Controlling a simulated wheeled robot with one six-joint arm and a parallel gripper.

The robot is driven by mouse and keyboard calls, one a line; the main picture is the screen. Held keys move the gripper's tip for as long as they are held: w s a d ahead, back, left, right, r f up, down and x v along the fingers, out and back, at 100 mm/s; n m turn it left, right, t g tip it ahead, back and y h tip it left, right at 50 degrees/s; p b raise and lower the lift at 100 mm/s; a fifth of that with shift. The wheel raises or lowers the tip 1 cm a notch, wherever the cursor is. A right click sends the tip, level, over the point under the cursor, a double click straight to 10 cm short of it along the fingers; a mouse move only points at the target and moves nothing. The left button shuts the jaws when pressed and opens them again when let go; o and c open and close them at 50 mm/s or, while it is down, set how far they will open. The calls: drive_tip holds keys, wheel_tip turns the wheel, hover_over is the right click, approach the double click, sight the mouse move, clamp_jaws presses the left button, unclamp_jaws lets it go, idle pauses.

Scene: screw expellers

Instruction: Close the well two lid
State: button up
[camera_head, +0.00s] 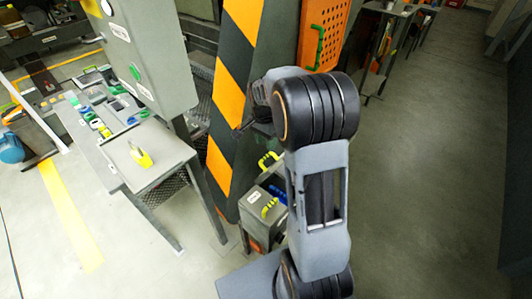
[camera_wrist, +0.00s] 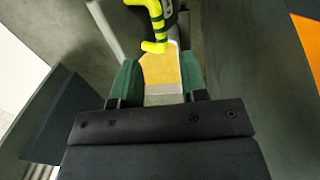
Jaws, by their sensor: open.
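In the head view a grey box with wells (camera_head: 256,228) stands low beside my arm. It has a yellow handle at its back (camera_head: 268,160), another yellow handle in front (camera_head: 270,207) and blue parts (camera_head: 278,194) between them. I cannot read which lid is well two. In the wrist view my gripper (camera_wrist: 158,65) is open, with green fingers apart and nothing seen held. A yellow handle with dark bands (camera_wrist: 155,22) is just beyond the fingertips. A yellow-orange surface (camera_wrist: 160,70) shows between the fingers. My gripper is not clear in the head view.
An orange-and-black striped post (camera_head: 228,80) rises close behind the box. A grey table (camera_head: 165,160) with a yellow item (camera_head: 141,157) and several small objects stands to the left. A grey cabinet (camera_head: 150,55) hangs above it. Open floor (camera_head: 430,170) lies to the right.

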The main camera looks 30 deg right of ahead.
sight(267, 155)
drive_tip(key=shift+s+f, duration=0.15)
drive_tip(key=shift+f, duration=1.25)
drive_tip(key=shift+s+f, duration=0.1)
drive_tip(key=shift+f, duration=1.3)
clamp_jaws()
